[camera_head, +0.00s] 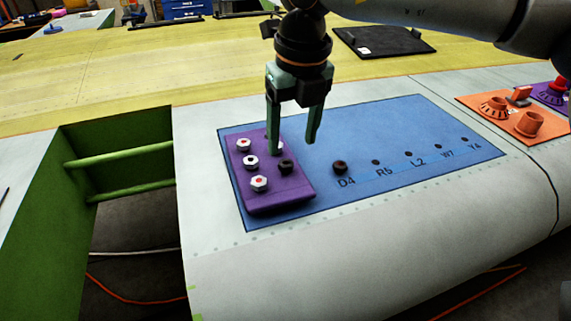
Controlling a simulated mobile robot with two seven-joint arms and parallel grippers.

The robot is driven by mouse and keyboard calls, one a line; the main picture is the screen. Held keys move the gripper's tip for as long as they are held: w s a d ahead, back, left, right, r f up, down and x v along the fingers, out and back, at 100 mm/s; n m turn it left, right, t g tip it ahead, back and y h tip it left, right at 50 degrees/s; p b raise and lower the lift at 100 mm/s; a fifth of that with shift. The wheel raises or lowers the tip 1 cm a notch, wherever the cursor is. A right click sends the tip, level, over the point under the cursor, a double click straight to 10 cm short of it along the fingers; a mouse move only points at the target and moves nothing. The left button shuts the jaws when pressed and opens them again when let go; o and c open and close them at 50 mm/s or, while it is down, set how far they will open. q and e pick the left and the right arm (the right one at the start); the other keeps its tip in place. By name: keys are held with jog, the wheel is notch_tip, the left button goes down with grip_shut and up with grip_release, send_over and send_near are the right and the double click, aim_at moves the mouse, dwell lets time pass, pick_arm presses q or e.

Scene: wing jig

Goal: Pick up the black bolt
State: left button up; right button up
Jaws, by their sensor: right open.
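A purple block (275,196) lies on the left part of a blue panel and carries several bolts. The black bolt (286,167) sits at the block's right side. Bolts with white heads and red centres (243,145) (260,183) and one with a white head and dark centre (251,162) sit to its left. Another pale bolt is mostly hidden behind a finger. My right gripper (293,145) is open and empty, pointing down, its fingertips just above the black bolt in the picture. The height gap cannot be told. My left gripper is not in view.
The blue panel (400,120) has a row of holes labelled D4, R5, L2, W7 and Y4; a dark round piece (340,167) is at D4. An orange plate (510,122) with fittings is at right. A green-walled opening (120,150) lies left.

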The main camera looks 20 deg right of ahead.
aim_at(286, 163)
jog(key=shift+w+a+f+p, duration=0.1)
jog(key=shift+w+f+p, duration=0.15)
jog(key=shift+f, duration=0.7)
jog(key=shift+w+a+f+p, duration=0.1)
jog(key=shift+w+f+p, duration=0.1)
jog(key=shift+f, duration=0.7)
jog(key=shift+w+a+f+p, duration=0.15)
jog(key=shift+w+f, duration=0.1)
jog(key=shift+f, duration=0.7)
jog(key=shift+d, duration=0.1)
grip_shut()
